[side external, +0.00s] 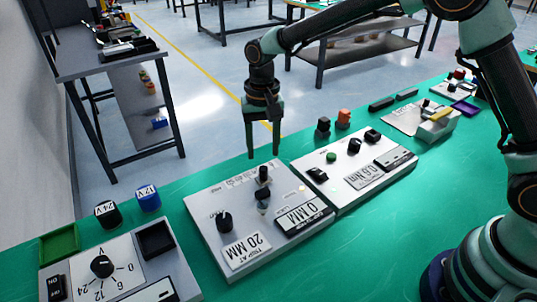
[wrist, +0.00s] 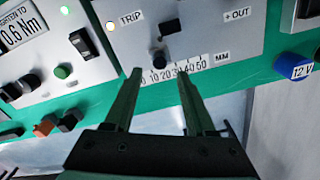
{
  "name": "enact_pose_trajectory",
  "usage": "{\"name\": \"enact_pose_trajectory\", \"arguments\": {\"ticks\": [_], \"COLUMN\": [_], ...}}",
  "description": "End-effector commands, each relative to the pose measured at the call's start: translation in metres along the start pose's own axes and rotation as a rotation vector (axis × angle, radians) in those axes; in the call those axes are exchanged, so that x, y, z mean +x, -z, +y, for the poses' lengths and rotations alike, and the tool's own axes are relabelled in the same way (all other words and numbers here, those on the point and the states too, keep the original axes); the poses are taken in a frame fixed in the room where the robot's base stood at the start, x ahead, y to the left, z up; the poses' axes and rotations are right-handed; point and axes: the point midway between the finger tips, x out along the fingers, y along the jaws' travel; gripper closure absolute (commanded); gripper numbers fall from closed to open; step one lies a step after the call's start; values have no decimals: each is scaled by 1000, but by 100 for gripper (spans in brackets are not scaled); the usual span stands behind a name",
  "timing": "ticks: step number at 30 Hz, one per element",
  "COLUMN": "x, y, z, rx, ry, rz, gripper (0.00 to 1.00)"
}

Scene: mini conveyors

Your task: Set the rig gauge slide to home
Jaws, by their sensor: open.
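The rig gauge (side external: 205,200) is a grey panel on the green bench, with a "0 MM" display and a "20 MM TRIP AT" plate. Its slide has a black upright handle (side external: 263,174) near the scale edge, with another dark part (side external: 263,197) just beside it. The wrist view shows the small black round part (wrist: 158,58) by the 10 to 50 MM scale and a black block (wrist: 171,26) behind it. I cannot tell the exact slide reading. My gripper (side external: 263,153) points down, open and empty, above the scale edge; its fingers also show in the wrist view (wrist: 159,73).
A lit trip lamp (side external: 301,188) and a black knob (side external: 225,221) are on the gauge. A torque panel (side external: 345,170) adjoins at right. A voltage panel (side external: 120,272) is at front left, with 24 V (side external: 107,214) and 12 V (side external: 148,198) blocks behind it.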

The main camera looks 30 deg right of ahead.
Motion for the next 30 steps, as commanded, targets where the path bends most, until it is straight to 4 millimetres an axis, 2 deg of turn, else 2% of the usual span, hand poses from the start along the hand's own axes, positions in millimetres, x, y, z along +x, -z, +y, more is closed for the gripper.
{"name": "enact_pose_trajectory", "arguments": {"ticks": [3,10,15,23,24,28,30], "x": [25,56,66,67,67,67,67], "y": [-1,0,0,0,0,0,0], "z": [1,0,0,0,0,0,0], "rx": [0,-1,-1,-1,-1,-1,-1], "ry": [-3,-1,0,1,1,1,1], "rz": [-4,-1,0,1,1,1,1], "gripper": [44,44,44,44,48,98,100]}}
